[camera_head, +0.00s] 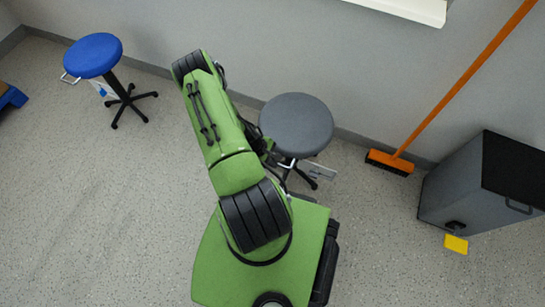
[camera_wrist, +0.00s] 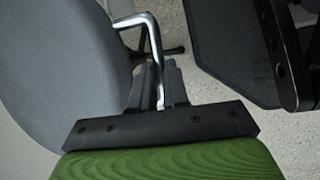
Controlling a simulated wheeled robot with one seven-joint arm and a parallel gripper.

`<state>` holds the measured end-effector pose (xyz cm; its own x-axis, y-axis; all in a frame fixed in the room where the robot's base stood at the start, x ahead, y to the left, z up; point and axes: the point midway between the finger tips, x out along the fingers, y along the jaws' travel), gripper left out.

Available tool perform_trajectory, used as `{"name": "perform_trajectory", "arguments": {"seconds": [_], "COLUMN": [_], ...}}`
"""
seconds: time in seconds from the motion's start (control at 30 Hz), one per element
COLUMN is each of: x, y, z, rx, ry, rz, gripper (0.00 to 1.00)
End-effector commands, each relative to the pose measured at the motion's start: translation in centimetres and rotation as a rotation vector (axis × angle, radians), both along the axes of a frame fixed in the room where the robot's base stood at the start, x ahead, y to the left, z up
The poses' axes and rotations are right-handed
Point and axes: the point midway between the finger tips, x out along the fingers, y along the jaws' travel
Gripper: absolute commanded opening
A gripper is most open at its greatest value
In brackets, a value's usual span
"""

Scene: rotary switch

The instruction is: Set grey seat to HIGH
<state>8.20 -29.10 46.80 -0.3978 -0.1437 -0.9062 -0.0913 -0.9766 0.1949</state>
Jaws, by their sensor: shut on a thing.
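The grey seat (camera_head: 296,124) is a round stool top on a dark base with legs, standing near the wall. It also fills the left of the wrist view (camera_wrist: 55,70). A bent silver lever (camera_wrist: 152,35) comes out from under the seat in the wrist view. My gripper (camera_wrist: 160,85) has its two dark fingers shut on the lever's lower end, beside the seat edge. In the head view my green arm hides most of the gripper at the seat's left side. A pale label plate (camera_head: 318,171) hangs below the seat, its text too small to read.
A blue stool (camera_head: 93,56) stands at the left. An orange broom (camera_head: 455,95) leans on the wall to the right. A dark grey cabinet (camera_head: 465,185) stands at the right with a yellow piece (camera_head: 456,244) by it.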

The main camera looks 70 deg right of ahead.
Motion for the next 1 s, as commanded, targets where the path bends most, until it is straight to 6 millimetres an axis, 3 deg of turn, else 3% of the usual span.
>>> {"name": "perform_trajectory", "arguments": {"seconds": [0.37,0.57,0.8,1.0], "x": [0.0,0.0,0.1,0.0], "y": [0.0,0.0,0.0,0.0], "z": [0.9,4.9,11.2,12.8], "rx": [-0.001,-0.001,-0.001,-0.001], "ry": [0.000,0.000,0.000,0.001], "rz": [0.000,0.000,-0.001,-0.001], "gripper": [0.00,0.00,0.00,0.00]}}
